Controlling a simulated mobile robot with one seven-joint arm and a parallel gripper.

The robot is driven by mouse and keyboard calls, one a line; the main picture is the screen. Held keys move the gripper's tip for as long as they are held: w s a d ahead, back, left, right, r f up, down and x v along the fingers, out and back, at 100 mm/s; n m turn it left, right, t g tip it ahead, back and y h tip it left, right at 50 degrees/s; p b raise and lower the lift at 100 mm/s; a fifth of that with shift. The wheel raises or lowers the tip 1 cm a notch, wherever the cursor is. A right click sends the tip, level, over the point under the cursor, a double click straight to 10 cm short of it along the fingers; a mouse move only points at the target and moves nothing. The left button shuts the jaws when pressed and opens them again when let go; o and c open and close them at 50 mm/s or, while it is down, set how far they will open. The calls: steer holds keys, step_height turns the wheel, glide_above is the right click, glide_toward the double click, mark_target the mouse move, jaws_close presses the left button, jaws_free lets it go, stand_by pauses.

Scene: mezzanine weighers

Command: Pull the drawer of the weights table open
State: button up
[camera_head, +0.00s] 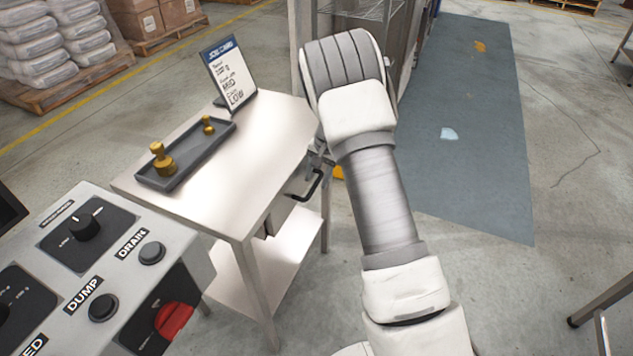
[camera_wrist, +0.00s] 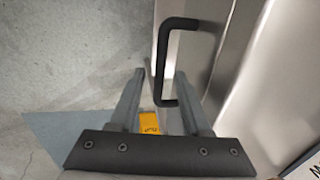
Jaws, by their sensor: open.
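The weights table (camera_head: 215,200) is a pale metal table left of my arm in the head view. Its drawer (camera_head: 283,209) sits under the top and looks nearly flush with the table. The drawer's black bar handle (camera_head: 310,187) faces my arm. In the wrist view the handle (camera_wrist: 160,65) is large, and the drawer front (camera_wrist: 213,55) lies to its right. My gripper (camera_wrist: 160,75) is open, with one finger on each side of the handle's bar in the picture. I cannot tell whether a finger touches it.
On the table stand a dark tray (camera_head: 207,153) with two brass weights (camera_head: 163,160) and a sign card (camera_head: 229,75). A control panel (camera_head: 100,260) with knobs and a red switch is at the lower left. A yellow object (camera_wrist: 149,123) shows beneath. Floor at right is mostly clear.

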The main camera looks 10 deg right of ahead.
steer(key=shift+w+a+f, duration=0.1)
steer(key=shift+f, duration=0.5)
jaws_close()
stand_by(1.1)
